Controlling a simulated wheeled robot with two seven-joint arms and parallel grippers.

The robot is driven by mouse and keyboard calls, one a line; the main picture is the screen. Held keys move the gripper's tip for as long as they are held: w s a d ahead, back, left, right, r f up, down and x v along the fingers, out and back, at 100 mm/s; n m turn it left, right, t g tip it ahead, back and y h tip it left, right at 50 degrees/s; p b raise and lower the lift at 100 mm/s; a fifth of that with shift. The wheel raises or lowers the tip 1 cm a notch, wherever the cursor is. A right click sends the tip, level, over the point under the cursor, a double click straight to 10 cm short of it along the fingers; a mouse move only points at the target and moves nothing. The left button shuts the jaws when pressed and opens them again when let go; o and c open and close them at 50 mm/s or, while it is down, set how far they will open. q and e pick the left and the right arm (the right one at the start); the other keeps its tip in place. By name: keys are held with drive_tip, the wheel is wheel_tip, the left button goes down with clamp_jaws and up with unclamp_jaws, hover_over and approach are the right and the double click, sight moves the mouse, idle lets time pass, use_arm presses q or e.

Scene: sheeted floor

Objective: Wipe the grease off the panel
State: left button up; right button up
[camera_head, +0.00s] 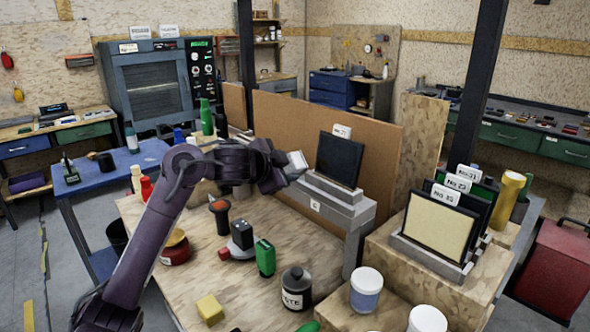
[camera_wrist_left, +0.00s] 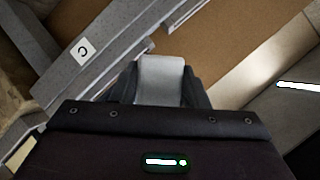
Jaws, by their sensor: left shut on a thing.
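A dark panel (camera_head: 338,160) with a white tag on top stands upright on a grey stepped stand (camera_head: 340,205) at the table's back edge. I cannot make out grease on it. My left gripper (camera_head: 290,169) is shut on a pale grey-white block (camera_head: 298,160), just left of the panel and apart from it as far as I can tell. In the left wrist view the block (camera_wrist_left: 160,78) sits between two dark fingers, and a grey stand part with a C label (camera_wrist_left: 82,51) shows at upper left. My right gripper is not in view.
A rack (camera_head: 430,255) with several tagged panels stands on a wooden box at right. A brown board (camera_head: 290,125) stands behind.

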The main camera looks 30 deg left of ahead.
use_arm(q)
drive_tip(key=shift+a, duration=0.2)
drive_tip(key=shift+w+d+f+b, duration=0.1)
drive_tip(key=shift+w+b, duration=0.3)
drive_tip(key=shift+w, duration=0.15)
drive_tip(key=w, duration=0.1)
drive_tip(key=w+d+b, duration=0.1)
drive_tip(key=w, duration=0.2)
drive_tip(key=shift+d+f, duration=0.3)
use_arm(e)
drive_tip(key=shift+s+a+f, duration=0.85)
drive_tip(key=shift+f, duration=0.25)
use_arm(q)
drive_tip(key=shift+w+d, duration=0.1)
drive_tip(key=shift+w, duration=0.1)
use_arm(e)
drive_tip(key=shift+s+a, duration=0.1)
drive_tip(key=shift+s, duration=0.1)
use_arm(q)
drive_tip(key=shift+w+d+f, duration=0.1)
drive_tip(key=shift+w+d, duration=0.1)
drive_tip(key=shift+w, duration=0.45)
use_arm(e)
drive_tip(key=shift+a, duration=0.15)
use_arm(q)
drive_tip(key=shift+d, duration=0.1)
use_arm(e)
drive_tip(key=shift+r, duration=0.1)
